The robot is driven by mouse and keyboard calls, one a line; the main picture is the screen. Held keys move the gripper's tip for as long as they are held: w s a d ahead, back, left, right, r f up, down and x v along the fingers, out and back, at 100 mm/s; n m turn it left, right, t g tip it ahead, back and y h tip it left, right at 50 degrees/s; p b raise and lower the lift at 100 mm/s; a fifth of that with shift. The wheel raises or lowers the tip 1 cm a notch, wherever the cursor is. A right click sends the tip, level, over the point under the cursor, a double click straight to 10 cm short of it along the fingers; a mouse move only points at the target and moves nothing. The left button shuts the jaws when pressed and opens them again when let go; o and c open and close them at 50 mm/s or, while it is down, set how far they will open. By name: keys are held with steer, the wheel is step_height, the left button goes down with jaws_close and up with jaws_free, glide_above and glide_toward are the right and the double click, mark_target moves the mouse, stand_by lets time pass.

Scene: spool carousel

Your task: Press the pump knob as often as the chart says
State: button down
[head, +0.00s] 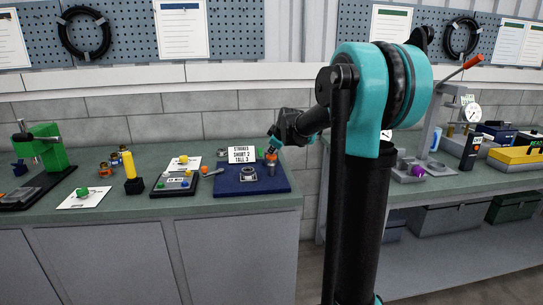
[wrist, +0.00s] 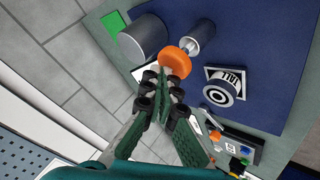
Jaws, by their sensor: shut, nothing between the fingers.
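The chart (head: 241,154) is a small white card at the back of a blue mat, reading "STROKES SHORT 2 TALL 3". The orange pump knob (head: 271,157) sits on a metal pump at the mat's back right. In the wrist view the knob (wrist: 176,60) lies just beyond my fingertips, with the metal pump body (wrist: 201,34) behind it. My gripper (head: 274,145) is shut and empty, right above the knob; its fingers (wrist: 164,76) show closed together. I cannot tell whether they touch the knob. A short round canister (wrist: 219,92) stands on a white-edged square plate.
The blue mat (head: 226,206) lies at the bench's right end. A grey cylinder (wrist: 143,37) stands close to the knob. Left of the mat are a dark tray (head: 160,193), a yellow-handled tool (head: 128,165) and a green press (head: 48,148). A gap separates the right bench (head: 457,177).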

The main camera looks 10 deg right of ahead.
mark_target(272, 156)
steer(key=shift+f, duration=0.9)
stand_by(0.7)
steer(key=shift+r, duration=1.7)
steer(key=shift+r, duration=2.55)
step_height(272, 156, up, 4)
steer(key=shift+f, duration=0.15)
